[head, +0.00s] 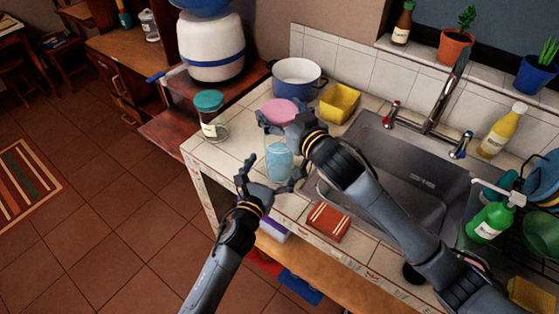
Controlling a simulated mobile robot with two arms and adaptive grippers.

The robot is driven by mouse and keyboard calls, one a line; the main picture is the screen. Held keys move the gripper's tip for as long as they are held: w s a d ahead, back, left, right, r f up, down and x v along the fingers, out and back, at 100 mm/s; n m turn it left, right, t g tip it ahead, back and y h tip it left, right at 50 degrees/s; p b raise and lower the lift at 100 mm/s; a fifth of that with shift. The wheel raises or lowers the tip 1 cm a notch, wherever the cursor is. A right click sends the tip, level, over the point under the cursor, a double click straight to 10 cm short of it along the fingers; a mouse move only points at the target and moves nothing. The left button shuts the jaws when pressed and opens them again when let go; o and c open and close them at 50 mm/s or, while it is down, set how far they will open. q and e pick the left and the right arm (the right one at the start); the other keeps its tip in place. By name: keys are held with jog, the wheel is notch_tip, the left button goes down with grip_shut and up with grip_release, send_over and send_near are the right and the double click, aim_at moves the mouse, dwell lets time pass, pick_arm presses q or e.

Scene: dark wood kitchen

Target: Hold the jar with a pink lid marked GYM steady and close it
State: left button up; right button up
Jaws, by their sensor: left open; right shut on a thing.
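A clear, bluish jar (279,160) stands upright near the left end of the tiled counter. My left gripper (270,178) is open low at the jar's near side, with fingers toward both sides of it; I cannot tell whether they touch. A pink lid (280,110) is above the jar, held by my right gripper (279,124), which is shut on it. The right gripper hides the lid's near edge and the jar's mouth, so I cannot tell whether lid and jar touch. The GYM marking is not readable.
A teal-lidded jar (210,115) stands left of the bluish jar. The sink (415,180) lies to the right, and a red-brown striped item (328,222) lies at the front edge.

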aim_at(281, 137)
pick_arm(q)
jog(key=shift+x, duration=1.25)
jog(key=shift+c, duration=0.2)
jog(key=c, duration=1.7)
pick_arm(e)
jog(key=shift+f, duration=2.5)
jog(key=shift+f, duration=0.85)
jog(key=shift+f, duration=0.55)
pick_arm(q)
grip_shut()
pick_arm(e)
jog(key=o, duration=0.7)
